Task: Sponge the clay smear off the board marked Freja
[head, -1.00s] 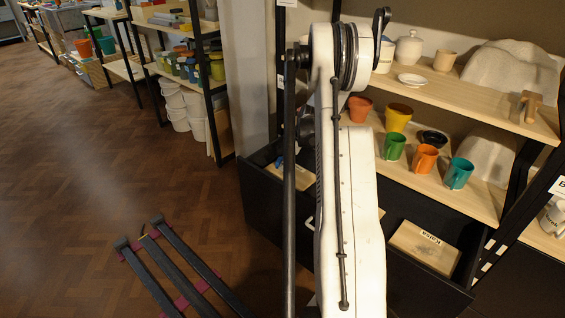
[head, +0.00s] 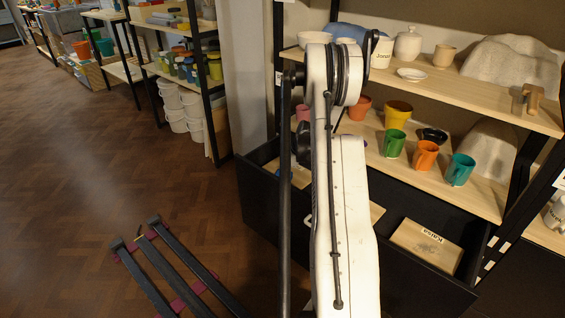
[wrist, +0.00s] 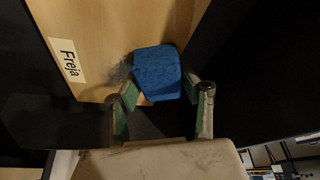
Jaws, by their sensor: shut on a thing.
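The board marked Freja (wrist: 98,30) is pale wood with a white name label (wrist: 67,60), in the upper left of the wrist view. A grey clay smear (wrist: 119,76) shows on it beside the sponge; the sponge may cover more of it. My gripper (wrist: 160,100) is shut on the blue sponge (wrist: 157,72), which is over the board's near end; I cannot tell if it touches the board.
A dark open drawer (head: 405,268) holds another board, marked Kaisa (head: 410,238), with a grey smear. Shelves above carry an orange mug (head: 425,155), a teal mug (head: 460,170) and a white jar (head: 408,44). Dark walls flank the Freja board in the wrist view.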

